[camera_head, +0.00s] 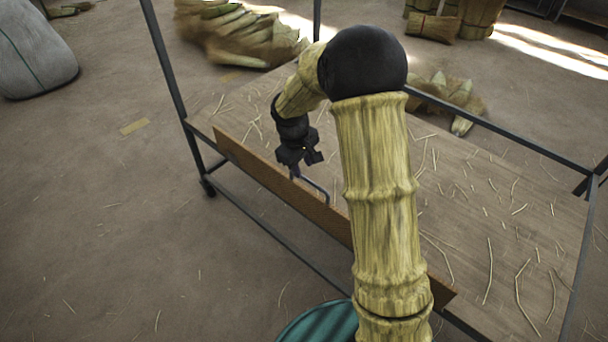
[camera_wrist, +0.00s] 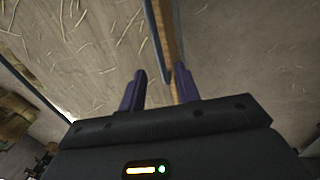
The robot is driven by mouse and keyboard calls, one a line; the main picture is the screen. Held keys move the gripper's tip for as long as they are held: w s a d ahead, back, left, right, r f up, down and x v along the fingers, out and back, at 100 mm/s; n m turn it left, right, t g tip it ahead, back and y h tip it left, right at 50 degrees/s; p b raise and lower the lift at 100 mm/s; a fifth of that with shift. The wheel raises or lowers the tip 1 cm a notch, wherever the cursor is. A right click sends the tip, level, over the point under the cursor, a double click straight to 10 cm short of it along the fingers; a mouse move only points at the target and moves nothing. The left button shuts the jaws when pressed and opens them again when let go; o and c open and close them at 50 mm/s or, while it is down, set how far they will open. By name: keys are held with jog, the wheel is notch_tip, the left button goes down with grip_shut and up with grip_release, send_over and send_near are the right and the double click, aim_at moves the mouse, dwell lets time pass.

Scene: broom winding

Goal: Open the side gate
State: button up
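The side gate (camera_head: 270,178) is a long brown wooden board standing upright along the near left edge of the cart's deck. A grey bar handle (camera_head: 318,188) shows beside it, partly hidden by my arm. My gripper (camera_head: 299,160) is over the gate near this handle. In the wrist view my gripper (camera_wrist: 160,74) is open, with its two purple fingers apart. The gate's thin edge (camera_wrist: 172,45) and the grey handle (camera_wrist: 156,38) run down between the fingers, closer to the right one. I cannot tell whether a finger touches them.
The cart's wooden deck (camera_head: 475,205) is strewn with straw, framed by dark metal posts and rails (camera_head: 166,60). Straw bundles (camera_head: 240,35) lie at the back. A green round object (camera_head: 318,322) is at the bottom. The floor at left is mostly clear, with a grey sack (camera_head: 35,50) beyond.

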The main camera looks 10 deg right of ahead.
aim_at(305, 178)
jog(key=f, duration=0.4)
jog(key=shift+w+d+f, duration=0.2)
jog(key=shift+w+d, duration=0.05)
jog(key=shift+d, duration=0.1)
grip_shut()
